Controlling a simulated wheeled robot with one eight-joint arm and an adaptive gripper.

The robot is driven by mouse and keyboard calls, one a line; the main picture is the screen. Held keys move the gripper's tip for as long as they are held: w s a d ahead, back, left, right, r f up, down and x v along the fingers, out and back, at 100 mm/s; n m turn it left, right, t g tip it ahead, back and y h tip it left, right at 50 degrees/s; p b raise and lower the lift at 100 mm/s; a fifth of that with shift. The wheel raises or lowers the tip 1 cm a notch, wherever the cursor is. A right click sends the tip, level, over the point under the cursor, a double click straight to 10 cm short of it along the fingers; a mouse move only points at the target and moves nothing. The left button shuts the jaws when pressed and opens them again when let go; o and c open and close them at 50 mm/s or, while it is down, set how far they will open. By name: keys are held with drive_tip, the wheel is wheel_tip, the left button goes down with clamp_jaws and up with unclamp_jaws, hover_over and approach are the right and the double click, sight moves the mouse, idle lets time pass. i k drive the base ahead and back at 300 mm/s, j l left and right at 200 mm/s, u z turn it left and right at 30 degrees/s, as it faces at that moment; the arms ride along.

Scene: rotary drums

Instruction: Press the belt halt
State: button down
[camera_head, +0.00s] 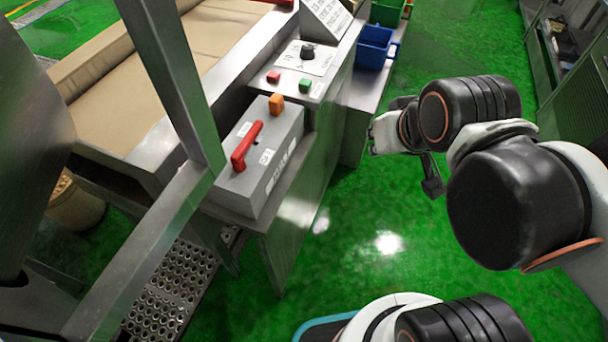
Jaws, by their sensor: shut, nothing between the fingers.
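A steel control panel (322,88) stands beside the belt (112,100), with a red button (273,76), a green button (305,85) and a black knob (307,51). The labels are too small to read, so I cannot confirm which control is the belt halt; the red button looks like a stop button. My gripper (433,187) is right of the panel, over the green floor and clear of every control. It is shut and empty, partly hidden by my own arm.
A grey box (256,190) with a red lever (246,146) and an orange knob (276,103) sits in front of the panel. Steel frame bars (150,255) cross the left. Blue (374,48) and green bins stand behind. Open floor lies between panel and arm.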

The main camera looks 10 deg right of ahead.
sight(274, 76)
drive_tip(key=u, duration=0.55)
drive_tip(key=i+l+u, duration=0.15)
drive_tip(key=l+u, duration=0.15)
drive_tip(key=i+l+u, duration=0.15)
drive_tip(key=l+u, duration=0.2)
drive_tip(key=i+l+u, duration=0.1)
drive_tip(key=l+u, duration=0.2)
drive_tip(key=l, duration=0.15)
drive_tip(key=l+u, duration=0.3)
drive_tip(key=i+l, duration=0.05)
drive_tip(key=l, duration=0.05)
